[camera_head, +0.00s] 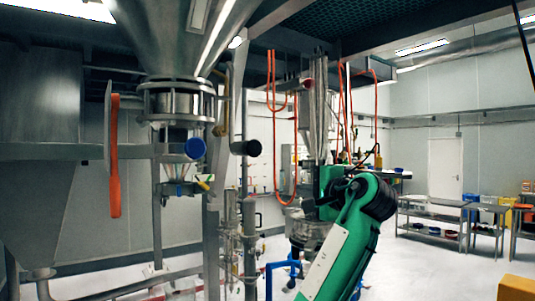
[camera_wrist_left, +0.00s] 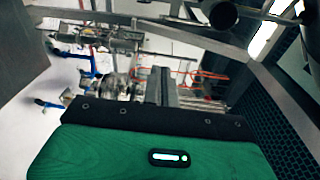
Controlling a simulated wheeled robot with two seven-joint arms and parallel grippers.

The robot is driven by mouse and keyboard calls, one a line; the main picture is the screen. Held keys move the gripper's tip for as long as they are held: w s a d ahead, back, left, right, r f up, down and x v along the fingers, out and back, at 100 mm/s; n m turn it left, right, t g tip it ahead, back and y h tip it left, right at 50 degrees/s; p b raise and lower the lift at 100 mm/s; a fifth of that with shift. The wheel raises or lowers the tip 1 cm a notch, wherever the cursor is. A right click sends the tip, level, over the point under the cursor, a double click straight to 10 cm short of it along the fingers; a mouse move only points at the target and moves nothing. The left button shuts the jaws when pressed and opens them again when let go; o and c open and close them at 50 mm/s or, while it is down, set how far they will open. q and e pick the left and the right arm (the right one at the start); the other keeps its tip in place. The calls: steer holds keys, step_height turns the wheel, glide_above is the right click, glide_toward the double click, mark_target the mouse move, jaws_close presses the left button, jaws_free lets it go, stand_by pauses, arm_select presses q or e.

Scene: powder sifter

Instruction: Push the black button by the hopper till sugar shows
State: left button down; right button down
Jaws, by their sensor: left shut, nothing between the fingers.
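The steel hopper (camera_head: 185,35) hangs at the upper left of the head view, with a clear section under its cone. A black round knob (camera_head: 245,148), which looks like the button, sticks out right of the hopper outlet. A dark round end of a cylinder (camera_wrist_left: 222,14) shows at the top of the left wrist view; I cannot tell whether it is the same part. My green left gripper (camera_head: 322,188) is right of the knob and clear of it, shut and empty. Its fingers (camera_wrist_left: 166,86) show small in the wrist view. No sugar can be made out. My right gripper is out of view.
A blue round part (camera_head: 195,148) and an orange paddle-shaped part (camera_head: 115,155) are near the hopper outlet. A steel post (camera_head: 211,245) and pipes stand below the knob. Orange hoses (camera_head: 273,125) hang behind. Steel tables (camera_head: 440,213) stand at the right.

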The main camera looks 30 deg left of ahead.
arm_select(q)
steer(key=s+r+n+g+y, duration=0.1)
steer(key=s+r, duration=0.4)
steer(key=r, duration=0.4)
steer(key=shift+s+d+r+n, duration=0.3)
steer(key=shift+s+d+n, duration=0.1)
steer(key=shift+d, duration=0.05)
steer(key=p, duration=0.8)
glide_toward(255, 149)
steer(key=x, duration=0.5)
steer(key=shift+r, duration=0.2)
steer(key=shift+p+x, duration=0.5)
steer(key=shift+x, duration=0.5)
steer(key=shift+f, duration=0.15)
